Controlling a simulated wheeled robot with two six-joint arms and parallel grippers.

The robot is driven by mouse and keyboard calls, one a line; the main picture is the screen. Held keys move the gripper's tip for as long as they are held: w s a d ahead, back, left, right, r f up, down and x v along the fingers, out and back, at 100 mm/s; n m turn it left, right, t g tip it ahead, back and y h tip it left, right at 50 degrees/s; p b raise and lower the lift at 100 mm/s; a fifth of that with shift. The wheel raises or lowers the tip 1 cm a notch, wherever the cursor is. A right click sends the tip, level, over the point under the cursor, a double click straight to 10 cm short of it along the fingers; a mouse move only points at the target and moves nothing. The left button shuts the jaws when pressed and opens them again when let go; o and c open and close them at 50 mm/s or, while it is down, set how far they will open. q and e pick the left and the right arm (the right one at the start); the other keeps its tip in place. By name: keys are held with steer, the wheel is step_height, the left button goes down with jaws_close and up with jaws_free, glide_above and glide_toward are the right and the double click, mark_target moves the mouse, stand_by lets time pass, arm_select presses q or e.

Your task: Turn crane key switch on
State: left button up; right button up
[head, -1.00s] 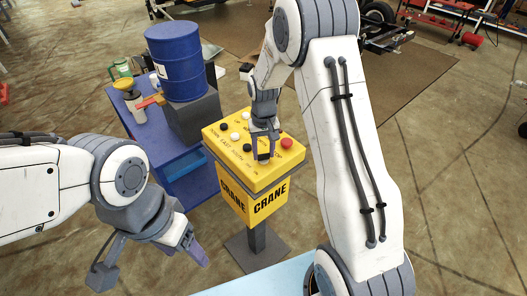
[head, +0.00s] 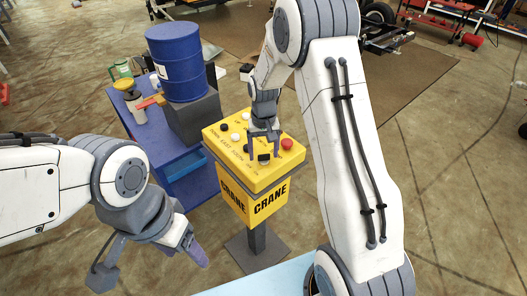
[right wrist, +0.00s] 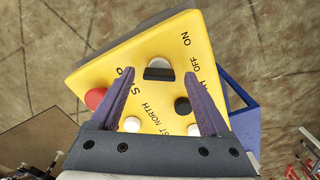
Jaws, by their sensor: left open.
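The yellow crane control box (head: 250,180) stands on a grey post with its button panel facing up. The key switch (head: 264,158) is a black piece near the panel's front edge. In the right wrist view the key switch (right wrist: 158,73) shows a dark bar on a pale round base, with ON and OFF lettering to its right. I cannot tell which setting it is at. My right gripper (head: 264,152) is open and empty, with its fingers spread to either side of the key switch and apart from it. My left gripper (head: 195,252) is open and empty, left of the post.
A red button (head: 287,144) and several black and white buttons share the panel. A blue cart (head: 185,165) with a blue barrel (head: 175,62) stands behind left. A pale blue surface (head: 255,280) lies at the front.

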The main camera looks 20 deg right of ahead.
step_height(320, 180, up, 10)
steer(key=b, duration=0.2)
steer(key=shift+r, duration=0.25)
stand_by(0.3)
